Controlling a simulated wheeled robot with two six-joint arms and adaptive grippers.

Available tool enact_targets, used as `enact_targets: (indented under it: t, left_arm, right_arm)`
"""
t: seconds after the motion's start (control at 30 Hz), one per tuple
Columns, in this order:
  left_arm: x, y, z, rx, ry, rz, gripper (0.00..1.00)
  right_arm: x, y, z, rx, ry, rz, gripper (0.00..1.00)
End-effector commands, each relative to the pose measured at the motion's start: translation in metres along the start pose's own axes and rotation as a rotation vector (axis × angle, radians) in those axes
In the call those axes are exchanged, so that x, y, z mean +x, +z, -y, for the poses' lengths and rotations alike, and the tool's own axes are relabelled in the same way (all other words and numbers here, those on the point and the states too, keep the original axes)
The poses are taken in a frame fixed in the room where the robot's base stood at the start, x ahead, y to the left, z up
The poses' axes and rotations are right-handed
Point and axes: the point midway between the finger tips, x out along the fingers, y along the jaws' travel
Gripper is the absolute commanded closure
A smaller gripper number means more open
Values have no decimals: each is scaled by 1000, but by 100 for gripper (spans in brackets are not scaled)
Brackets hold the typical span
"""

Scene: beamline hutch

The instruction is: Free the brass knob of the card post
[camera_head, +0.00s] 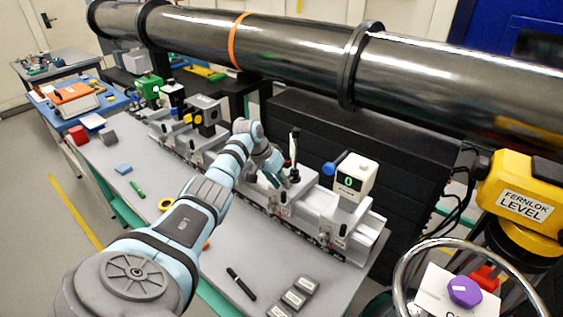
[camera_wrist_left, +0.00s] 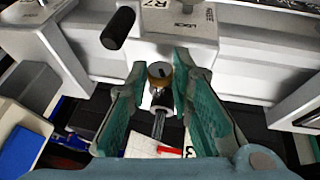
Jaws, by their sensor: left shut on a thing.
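The brass knob (camera_wrist_left: 160,70) shows in the left wrist view, a small round brass cap with a dark mark on its face and a black and clear stem under it. My left gripper (camera_wrist_left: 159,82) has its two teal fingers on either side of the knob and is shut on it. Behind it is a pale block with the labels R7, LOCK and FREE (camera_wrist_left: 188,23). In the head view my left gripper (camera_head: 287,179) reaches down at the row of grey rail units, and the knob is hidden there. My right gripper is not in view.
A black handle (camera_wrist_left: 118,28) sticks out left of the knob. A white box with a green display (camera_head: 355,180) stands to the right on the rail. A dark beam pipe (camera_head: 290,45) runs behind. A black pen (camera_head: 241,283) lies on the bench front.

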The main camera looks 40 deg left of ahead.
Motion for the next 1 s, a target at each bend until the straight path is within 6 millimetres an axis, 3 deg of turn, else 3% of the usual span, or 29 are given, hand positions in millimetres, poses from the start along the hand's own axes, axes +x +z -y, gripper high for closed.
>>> enact_targets:
  t: [0.03,0.17,0.53,0.9,1.0]
  left_arm:
    - [0,0,-1,0,0,0,78]
    - [0,0,-1,1,0,1,59]
    - [-8,-1,0,2,-1,-2,59]
    - [-100,-1,1,2,-3,-1,59]
    - [-114,-1,0,2,-1,1,59]
  right_arm:
    - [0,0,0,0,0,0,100]
    - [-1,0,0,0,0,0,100]
    - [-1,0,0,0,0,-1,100]
    - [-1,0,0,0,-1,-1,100]
    - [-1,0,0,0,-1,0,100]
